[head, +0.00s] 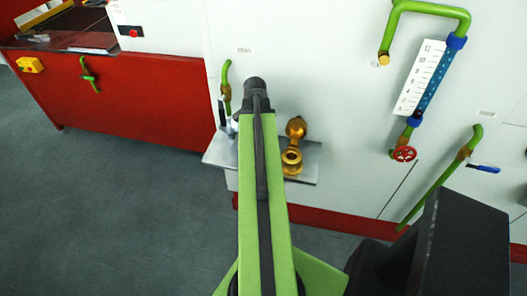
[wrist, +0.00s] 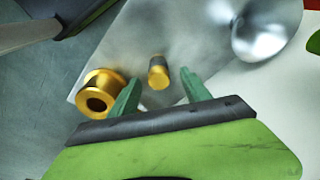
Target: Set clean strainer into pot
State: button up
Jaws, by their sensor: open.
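A small brass cylinder (wrist: 158,72) with a dark grey band, perhaps the strainer, lies between the fingers of my gripper (wrist: 162,80) in the wrist view. The fingers are open, with a gap on both sides; I cannot tell its height relative to them. A brass flanged piece (wrist: 100,94) with a dark round hole is just left of the left finger. In the head view a brass fitting with an open ring (head: 291,158), perhaps the pot, stands on the metal shelf (head: 308,172), right of my arm. My arm hides the gripper and the shelf's middle there.
A shiny rounded metal thing (wrist: 262,28) is at the upper right of the wrist view. Green pipes (head: 432,190), a red handwheel (head: 404,154) and a gauge (head: 420,78) line the wall on the right. The floor (head: 110,210) at left is clear.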

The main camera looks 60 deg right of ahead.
jog(key=shift+f, duration=0.75)
jog(key=shift+r, duration=0.2)
grip_shut()
jog(key=shift+r, duration=0.1)
